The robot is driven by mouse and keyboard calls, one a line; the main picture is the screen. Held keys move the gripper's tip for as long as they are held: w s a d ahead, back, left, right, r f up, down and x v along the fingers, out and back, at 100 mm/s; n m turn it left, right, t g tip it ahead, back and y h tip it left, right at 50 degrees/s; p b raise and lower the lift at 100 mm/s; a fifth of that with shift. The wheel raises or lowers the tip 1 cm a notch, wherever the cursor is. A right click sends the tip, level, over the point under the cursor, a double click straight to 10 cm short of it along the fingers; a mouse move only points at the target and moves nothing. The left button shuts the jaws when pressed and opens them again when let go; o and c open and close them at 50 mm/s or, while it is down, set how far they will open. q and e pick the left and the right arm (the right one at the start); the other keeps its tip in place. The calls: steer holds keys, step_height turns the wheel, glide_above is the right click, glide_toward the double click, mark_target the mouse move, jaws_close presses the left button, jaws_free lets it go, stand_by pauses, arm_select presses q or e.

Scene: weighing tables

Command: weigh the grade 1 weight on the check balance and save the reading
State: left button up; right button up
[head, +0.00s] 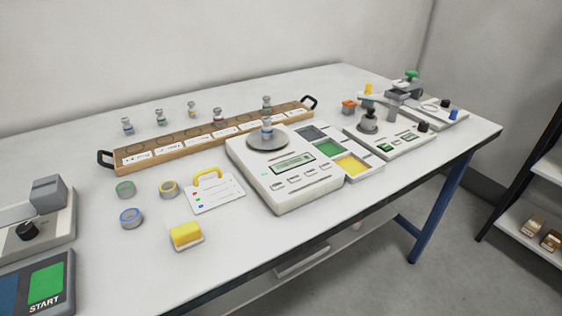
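A white balance (320,188) with a round grey pan (254,143) stands mid-table. I cannot tell which weight is grade 1, nor read the buttons below the display. Neither gripper is in view.
Green (125,189), yellow (168,188) and blue (131,218) rings, a card with a yellow handle (216,195) and a yellow block (187,235) lie left of the balance. A coloured pad tray (371,167) adjoins it. Another device (399,141) stands right; a START panel (46,285) is front left.

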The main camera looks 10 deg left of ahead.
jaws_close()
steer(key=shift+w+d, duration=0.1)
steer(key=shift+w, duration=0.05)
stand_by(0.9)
